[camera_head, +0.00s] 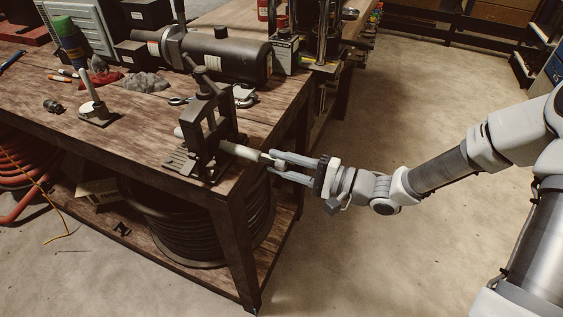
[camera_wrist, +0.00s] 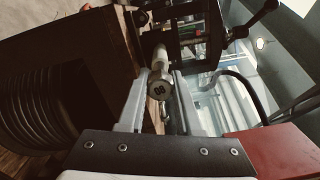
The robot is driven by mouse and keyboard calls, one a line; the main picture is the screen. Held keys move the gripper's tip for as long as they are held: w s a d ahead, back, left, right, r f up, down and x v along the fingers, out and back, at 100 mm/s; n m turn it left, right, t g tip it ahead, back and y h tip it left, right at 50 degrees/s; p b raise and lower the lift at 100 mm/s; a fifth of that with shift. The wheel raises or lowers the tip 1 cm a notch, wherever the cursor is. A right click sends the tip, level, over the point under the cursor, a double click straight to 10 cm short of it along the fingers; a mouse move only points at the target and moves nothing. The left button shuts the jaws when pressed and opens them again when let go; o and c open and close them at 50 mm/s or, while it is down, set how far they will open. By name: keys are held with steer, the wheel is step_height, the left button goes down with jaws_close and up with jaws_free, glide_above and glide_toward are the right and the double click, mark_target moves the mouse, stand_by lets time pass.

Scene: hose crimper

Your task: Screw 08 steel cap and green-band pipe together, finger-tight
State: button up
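A pale pipe (camera_head: 240,150) lies nearly level in a dark clamp (camera_head: 205,143) at the bench's right edge, its right end sticking out past the edge. No green band shows on it. The steel cap (camera_wrist: 158,89), marked 08 on its round face, is in line with the pipe's end in the wrist view. I cannot tell whether its thread is engaged. My gripper (camera_head: 269,162) reaches in from the right. In the wrist view its two fingers (camera_wrist: 159,100) lie on either side of the cap, which fills the gap between them. In the head view the cap is small and partly hidden by the fingers.
The wooden bench (camera_head: 135,158) carries a dark motor cylinder (camera_head: 230,58), a small stand with a pale upright rod (camera_head: 92,95), and a red and a grey heap. A hose coil (camera_head: 187,225) sits on the shelf below. The floor right of the bench is clear around my arm.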

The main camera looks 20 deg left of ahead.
steer(key=o, duration=0.5)
steer(key=shift+d, duration=0.1)
